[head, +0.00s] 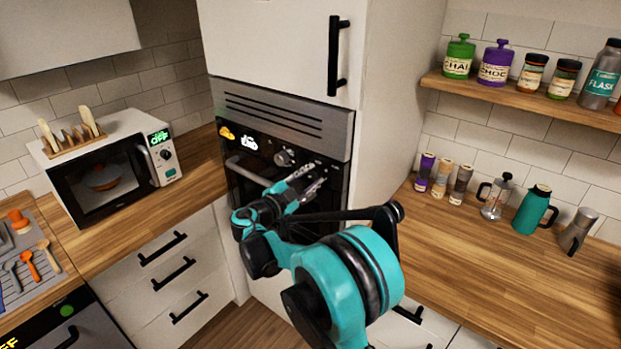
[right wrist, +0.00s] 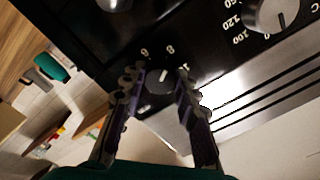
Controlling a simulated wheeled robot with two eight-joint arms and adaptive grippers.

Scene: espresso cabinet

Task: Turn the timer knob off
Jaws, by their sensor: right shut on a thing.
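My left gripper is not in view.
A silver temperature knob (right wrist: 275,14) sits beside the timer knob. Another knob (head: 285,157) shows left of my gripper in the head view. The oven handle (head: 246,171) runs below. Tall cabinet walls (head: 400,90) and counters flank the oven.

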